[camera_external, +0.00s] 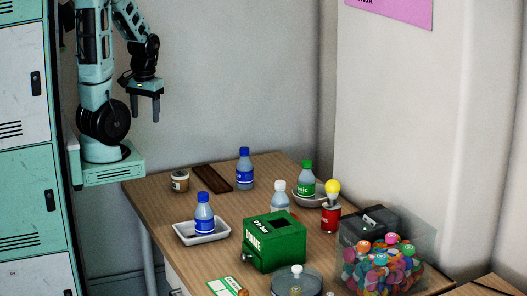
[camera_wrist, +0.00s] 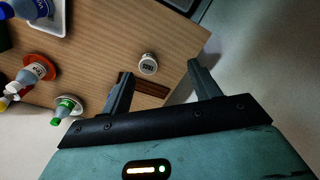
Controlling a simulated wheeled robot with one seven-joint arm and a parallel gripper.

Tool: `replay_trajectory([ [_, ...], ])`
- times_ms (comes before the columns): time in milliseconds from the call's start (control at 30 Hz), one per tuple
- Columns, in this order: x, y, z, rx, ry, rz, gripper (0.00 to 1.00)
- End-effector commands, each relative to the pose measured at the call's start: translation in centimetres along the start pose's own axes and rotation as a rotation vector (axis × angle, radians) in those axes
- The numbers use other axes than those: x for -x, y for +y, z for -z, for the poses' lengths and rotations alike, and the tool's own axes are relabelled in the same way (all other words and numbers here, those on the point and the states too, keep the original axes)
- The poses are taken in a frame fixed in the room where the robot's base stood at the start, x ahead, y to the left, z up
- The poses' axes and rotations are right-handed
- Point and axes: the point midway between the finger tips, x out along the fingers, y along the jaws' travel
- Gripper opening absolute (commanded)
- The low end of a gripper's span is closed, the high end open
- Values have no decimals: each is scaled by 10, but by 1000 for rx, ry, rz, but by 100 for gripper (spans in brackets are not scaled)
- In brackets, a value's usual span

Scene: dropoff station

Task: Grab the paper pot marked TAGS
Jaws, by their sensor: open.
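A small paper pot (camera_external: 180,181) with a pale band stands upright near the left edge of the wooden table. It also shows in the wrist view (camera_wrist: 148,64) as a small white cup with a dark label, too small to read for certain. My gripper (camera_external: 145,110) hangs in the air, fingers down, above and to the left of the pot. In the wrist view my gripper (camera_wrist: 160,72) is open and empty. The pot appears between the fingertips there, well below them on the table.
A blue bottle (camera_external: 204,213) stands in a white dish (camera_external: 183,233) in front. Another blue-capped bottle (camera_external: 245,170), a green box (camera_external: 275,247) and a clear bin (camera_external: 340,262) are farther right. A wall stands behind.

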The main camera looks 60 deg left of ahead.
Motion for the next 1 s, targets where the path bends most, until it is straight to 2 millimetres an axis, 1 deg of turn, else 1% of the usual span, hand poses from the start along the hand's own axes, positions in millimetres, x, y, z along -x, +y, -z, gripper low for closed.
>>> replay_trajectory([
  [167,0,0,0,0,0,0,62],
  [200,0,0,0,0,0,0,73],
  [233,0,0,0,0,0,0,77],
  [467,0,0,0,0,0,0,77],
  [567,-5,-1,-2,26,-27,-4,77],
  [667,-21,-3,-8,122,-119,-27,77],
  [767,-46,-3,-17,290,-278,-86,77],
  [800,-57,-1,-20,370,-353,-123,77],
  [867,-72,4,-23,493,-466,-191,77],
  [933,-87,11,-22,630,-591,-286,77],
  [1000,-101,18,-17,763,-708,-397,77],
])
